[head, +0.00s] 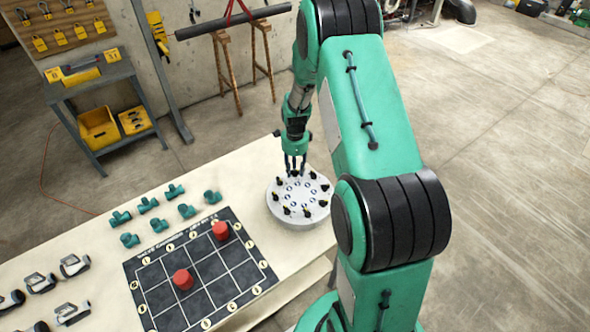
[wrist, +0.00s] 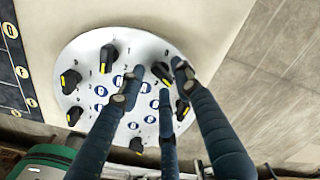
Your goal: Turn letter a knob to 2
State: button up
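A round white dial plate (head: 283,214) lies on the bench, with a ring of black knobs with yellow pointer marks and an inner ring of blue letter badges. The plate (wrist: 82,50) fills the middle of the wrist view. I cannot read the letters, so I cannot tell which knob is a. My gripper (head: 295,167) points down over the plate's far part. In the wrist view, the fingertips (wrist: 157,80) of my gripper are spread around one knob (wrist: 162,72), with a visible gap on its left. Whether any finger touches it is unclear. The fingers partly hide other knobs and badges.
A black grid board (head: 192,262) with two red cylinders (head: 183,279) lies left of the plate. Several green pipe fittings (head: 148,205) and grey clamp-like parts (head: 73,265) lie farther left. The bench edge is close to the plate's right.

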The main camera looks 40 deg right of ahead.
aim_at(295, 171)
dwell(0.3)
notch_tip(295, 171, up, 12)
dwell(0.7)
dwell(0.3)
